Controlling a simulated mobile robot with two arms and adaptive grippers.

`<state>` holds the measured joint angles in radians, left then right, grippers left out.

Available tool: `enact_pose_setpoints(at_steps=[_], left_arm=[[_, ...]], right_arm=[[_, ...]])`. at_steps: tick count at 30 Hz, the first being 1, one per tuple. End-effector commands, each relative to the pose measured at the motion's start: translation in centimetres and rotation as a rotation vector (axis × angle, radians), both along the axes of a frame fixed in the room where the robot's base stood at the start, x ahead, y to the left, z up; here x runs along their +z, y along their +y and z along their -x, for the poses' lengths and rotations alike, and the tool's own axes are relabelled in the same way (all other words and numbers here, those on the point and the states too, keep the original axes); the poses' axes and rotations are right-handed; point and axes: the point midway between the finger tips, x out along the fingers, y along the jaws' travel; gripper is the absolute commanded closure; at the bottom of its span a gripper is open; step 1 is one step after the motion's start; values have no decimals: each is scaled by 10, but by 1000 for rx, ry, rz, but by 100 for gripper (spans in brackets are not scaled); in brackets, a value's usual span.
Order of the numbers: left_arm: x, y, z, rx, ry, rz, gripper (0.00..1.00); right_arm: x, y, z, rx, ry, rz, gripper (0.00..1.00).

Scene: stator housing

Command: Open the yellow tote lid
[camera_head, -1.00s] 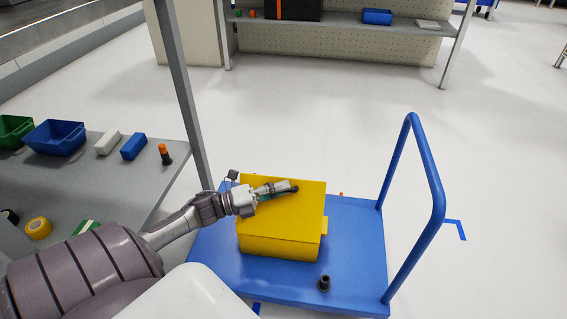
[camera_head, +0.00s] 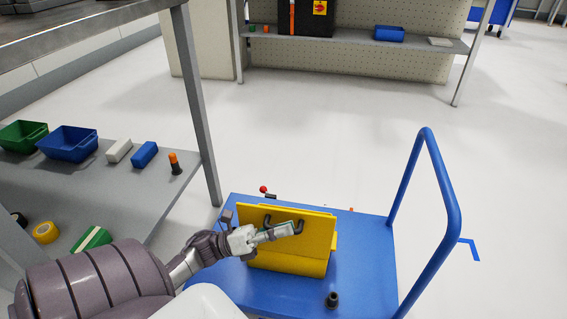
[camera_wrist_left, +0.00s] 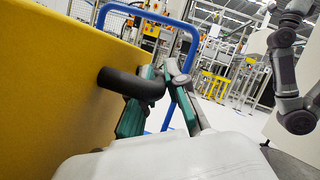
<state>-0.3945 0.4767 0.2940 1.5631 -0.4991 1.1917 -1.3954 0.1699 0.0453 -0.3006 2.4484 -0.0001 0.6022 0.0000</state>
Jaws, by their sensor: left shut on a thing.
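The yellow tote (camera_head: 290,262) sits on the blue cart. Its yellow lid (camera_head: 318,240) looks raised to a steep tilt, its outer face with a dark handle (camera_head: 269,221) turned towards me; it hides the tote's inside. My left gripper (camera_head: 290,229) is at that face, shut on the handle. In the left wrist view the lid (camera_wrist_left: 50,80) is a yellow panel on the left, and the dark handle (camera_wrist_left: 125,82) sticks out between the green-padded fingers of my left gripper (camera_wrist_left: 160,90). My right gripper is not in view.
The blue cart (camera_head: 370,260) has a tall push handle (camera_head: 442,180) on the right and a small black part (camera_head: 332,299) near its front. A red-topped item (camera_head: 264,189) shows behind the tote. A grey shelf (camera_head: 110,190) with bins stands left. Floor beyond is clear.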

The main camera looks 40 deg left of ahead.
Motion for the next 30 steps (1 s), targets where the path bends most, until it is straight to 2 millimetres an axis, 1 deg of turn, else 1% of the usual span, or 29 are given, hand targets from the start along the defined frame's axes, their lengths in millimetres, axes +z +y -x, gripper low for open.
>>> enact_pose_setpoints(at_steps=[1,14,15,16,17,26,30], left_arm=[[-2,-1,1,1,-1,-4,100],[-3,-1,2,0,-7,-10,100],[-3,-1,2,0,-7,-10,83],[-3,-1,2,0,-5,-9,78],[-3,-1,2,0,-6,-8,75],[-2,0,3,0,-8,-8,75],[-7,8,10,3,-5,-9,75]], right_arm=[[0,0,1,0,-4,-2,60],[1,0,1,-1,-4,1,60],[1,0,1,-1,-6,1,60],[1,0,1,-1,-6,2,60],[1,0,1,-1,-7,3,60],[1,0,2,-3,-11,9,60],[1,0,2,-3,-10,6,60]])
